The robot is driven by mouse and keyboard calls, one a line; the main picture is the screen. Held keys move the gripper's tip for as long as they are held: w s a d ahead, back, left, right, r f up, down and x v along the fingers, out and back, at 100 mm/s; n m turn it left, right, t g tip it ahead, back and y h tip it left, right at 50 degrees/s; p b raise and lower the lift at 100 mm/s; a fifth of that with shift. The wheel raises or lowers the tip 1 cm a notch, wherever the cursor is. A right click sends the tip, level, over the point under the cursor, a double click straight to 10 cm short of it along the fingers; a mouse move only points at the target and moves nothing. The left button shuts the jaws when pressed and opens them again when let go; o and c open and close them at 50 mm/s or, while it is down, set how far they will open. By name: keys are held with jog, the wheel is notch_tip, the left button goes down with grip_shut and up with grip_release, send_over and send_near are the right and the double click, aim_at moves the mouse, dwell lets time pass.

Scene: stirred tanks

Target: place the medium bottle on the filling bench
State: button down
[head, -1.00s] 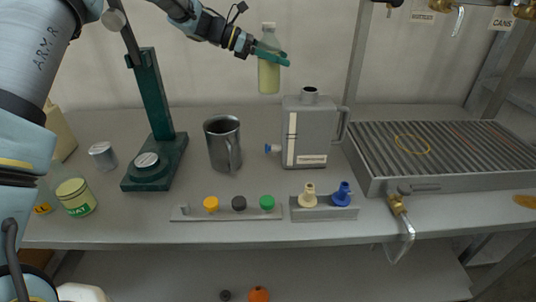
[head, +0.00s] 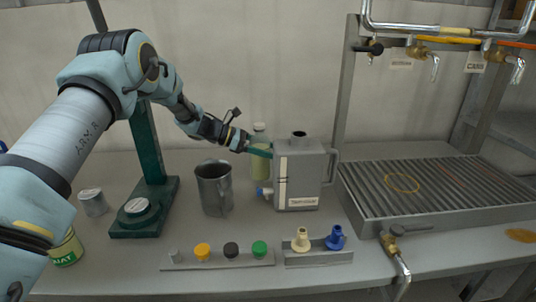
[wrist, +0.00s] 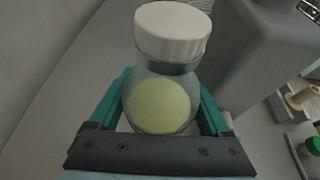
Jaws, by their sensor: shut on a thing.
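The medium bottle (head: 259,165) is clear with a whitish cap and pale yellow-green liquid. In the head view it is upright at the back of the filling bench (head: 320,232), just left of the grey jerrycan, which may hide part of it. Whether its base touches the bench cannot be told. My gripper (head: 258,149) is shut on the bottle. In the wrist view the green fingers (wrist: 165,105) lie on both sides of the bottle (wrist: 162,100), below its white cap.
The grey jerrycan (head: 303,175) stands close right of the bottle. A metal jug (head: 213,190) stands to the left, a green press stand (head: 147,200) further left. A ribbed drain tray (head: 430,190) fills the right. Caps (head: 231,250) line the front.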

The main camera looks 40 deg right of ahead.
jog(key=shift+f, duration=1)
jog(key=shift+f, duration=0.1)
jog(key=shift+f, duration=0.15)
grip_release()
jog(key=b+v, duration=0.2)
jog(key=v, duration=0.5)
jog(key=shift+w+r+b, duration=0.2)
jog(key=shift+r+b, duration=0.05)
jog(key=shift+b, duration=0.1)
jog(key=shift+a, duration=0.15)
